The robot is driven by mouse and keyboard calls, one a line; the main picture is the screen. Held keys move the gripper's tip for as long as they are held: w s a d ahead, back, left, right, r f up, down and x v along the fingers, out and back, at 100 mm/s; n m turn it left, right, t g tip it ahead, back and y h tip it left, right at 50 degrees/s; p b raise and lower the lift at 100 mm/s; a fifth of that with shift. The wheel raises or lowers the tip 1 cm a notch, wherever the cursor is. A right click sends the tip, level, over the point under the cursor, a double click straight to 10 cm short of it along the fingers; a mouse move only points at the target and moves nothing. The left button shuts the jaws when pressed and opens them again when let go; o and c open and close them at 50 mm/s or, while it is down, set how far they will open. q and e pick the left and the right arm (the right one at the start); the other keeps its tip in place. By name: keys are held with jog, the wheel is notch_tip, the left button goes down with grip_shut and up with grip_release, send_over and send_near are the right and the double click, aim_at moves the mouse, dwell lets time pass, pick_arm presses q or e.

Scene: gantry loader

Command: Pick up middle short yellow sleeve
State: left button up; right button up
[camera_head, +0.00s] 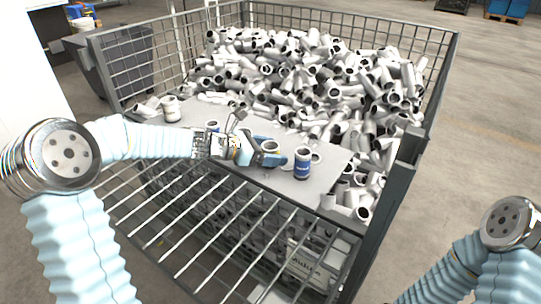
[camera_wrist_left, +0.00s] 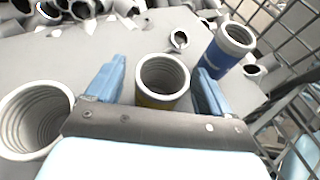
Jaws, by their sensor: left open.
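The middle short yellow sleeve (camera_wrist_left: 158,101) stands upright on the grey board, its open grey rim facing up and a yellow band showing below. In the head view its rim (camera_head: 270,146) shows between blue fingers. My left gripper (camera_wrist_left: 160,72) is open, with one blue finger on each side of the sleeve; I cannot tell whether either touches it. The gripper (camera_head: 268,151) comes in from the left in the head view. The sleeve's lower part is hidden by the gripper body. My right arm shows at the lower right; its gripper is out of view.
A blue-banded sleeve (camera_head: 303,164) stands to the right, close to the right finger in the wrist view (camera_wrist_left: 228,50). Another sleeve (camera_wrist_left: 34,120) stands to the left. The board (camera_head: 329,172) lies inside a wire-mesh crate (camera_head: 384,223), with a heap of grey pipe pieces (camera_head: 300,75) behind.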

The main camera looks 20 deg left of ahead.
pick_arm(q)
jog(key=c, duration=1.2)
jog(key=shift+c, duration=0.3)
jog(key=shift+r, duration=0.2)
